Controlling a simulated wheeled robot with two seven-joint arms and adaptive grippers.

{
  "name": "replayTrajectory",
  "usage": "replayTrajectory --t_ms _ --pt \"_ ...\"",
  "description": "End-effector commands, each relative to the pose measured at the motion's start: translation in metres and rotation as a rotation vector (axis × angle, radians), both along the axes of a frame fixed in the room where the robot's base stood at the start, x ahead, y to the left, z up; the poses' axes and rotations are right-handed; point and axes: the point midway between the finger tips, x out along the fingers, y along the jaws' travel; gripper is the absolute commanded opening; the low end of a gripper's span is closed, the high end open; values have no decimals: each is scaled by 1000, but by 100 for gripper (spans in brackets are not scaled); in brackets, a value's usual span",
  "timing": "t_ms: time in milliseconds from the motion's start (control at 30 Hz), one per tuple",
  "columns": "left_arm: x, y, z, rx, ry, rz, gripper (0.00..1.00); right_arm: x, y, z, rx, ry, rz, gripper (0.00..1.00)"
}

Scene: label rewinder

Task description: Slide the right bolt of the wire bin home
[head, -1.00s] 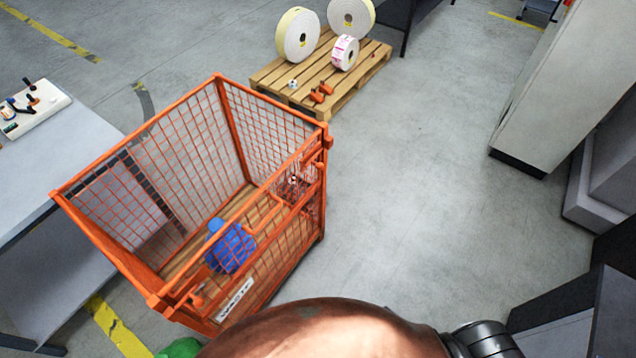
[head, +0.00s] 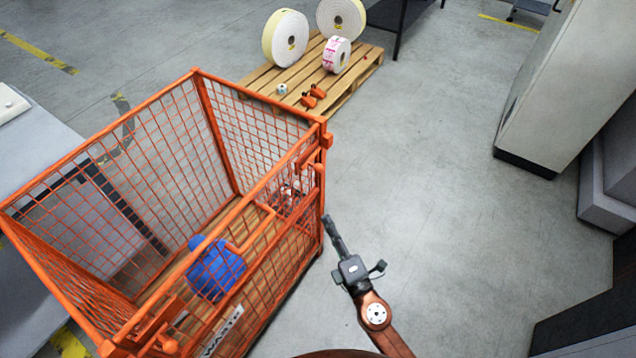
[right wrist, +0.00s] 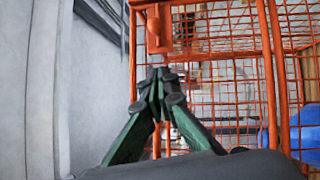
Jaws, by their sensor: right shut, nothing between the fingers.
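The orange wire bin (head: 205,110) stands at left centre in the head view. Its right bolt (head: 318,170) appears to be the short orange piece on the right corner post, small and partly unclear. In the right wrist view an orange bracket with a rod (right wrist: 157,28) on the post lies just above my fingertips. My right gripper (head: 328,222) is shut and empty, pointing up beside the bin's right corner. In the right wrist view its fingertips (right wrist: 160,78) are together, below the bracket; I cannot tell whether they touch the post. My left gripper is out of view.
A blue object (head: 215,268) lies inside the bin. Behind it a wooden pallet (head: 345,90) carries label rolls (head: 287,38) and small orange parts. A grey cabinet (head: 560,90) stands at right. The floor between bin and cabinet is clear. A table (head: 40,150) is at left.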

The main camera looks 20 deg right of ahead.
Motion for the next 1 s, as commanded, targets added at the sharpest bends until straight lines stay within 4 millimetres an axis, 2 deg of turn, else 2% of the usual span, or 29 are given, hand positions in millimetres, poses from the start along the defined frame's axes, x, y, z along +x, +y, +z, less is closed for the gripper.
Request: replayTrajectory --t_ms 200,367,533,767,1000 --pt "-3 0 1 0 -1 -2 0 4 0 1 2 1 -1 0" --pt "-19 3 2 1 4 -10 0 21 1 5 3 0 -1 0" --pt "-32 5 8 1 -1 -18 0 54 5 12 3 -3 1 0" --pt "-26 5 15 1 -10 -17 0 100 8 16 3 0 0 0" --pt "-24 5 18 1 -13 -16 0 123 -12 19 1 2 0 0"
